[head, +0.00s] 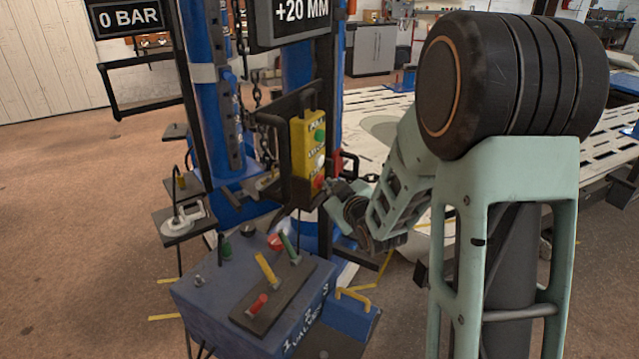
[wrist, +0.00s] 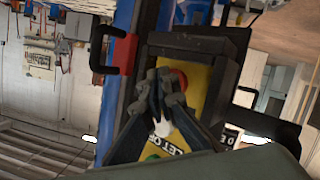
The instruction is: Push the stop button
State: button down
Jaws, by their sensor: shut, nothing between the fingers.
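The yellow button box (head: 309,141) hangs in a dark frame by the blue post. It carries a green button (head: 320,135) at the top, a white button (head: 320,161) in the middle and a red button (head: 318,182) at the bottom. My gripper (head: 335,187) is shut and empty, its tips just right of the red button. In the wrist view the yellow face (wrist: 199,82) lies beyond the closed fingers (wrist: 166,82). The red button (wrist: 181,79) shows at the fingertips, partly hidden by them. I cannot tell whether they touch. The white button (wrist: 161,127) shows between the fingers.
Dark guard bars surround the box, and a black handle with a red mount (wrist: 124,52) stands beside it. A blue lever console (head: 220,298) stands below. Displays read "0 BAR" (head: 131,18) and "+20 MM" (head: 300,10). A slotted bench (head: 380,110) lies behind my arm.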

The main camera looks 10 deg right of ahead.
jog(key=shift+w+a, duration=0.1)
jog(key=shift+a, duration=0.1)
jog(key=shift+d, duration=0.15)
dwell(0.3)
jog(key=shift+s+d+b, duration=0.35)
jog(key=shift+s+b, duration=0.05)
jog(key=s+d, duration=0.3)
jog(key=d, duration=0.2)
jog(key=shift+s, duration=0.25)
dwell(0.4)
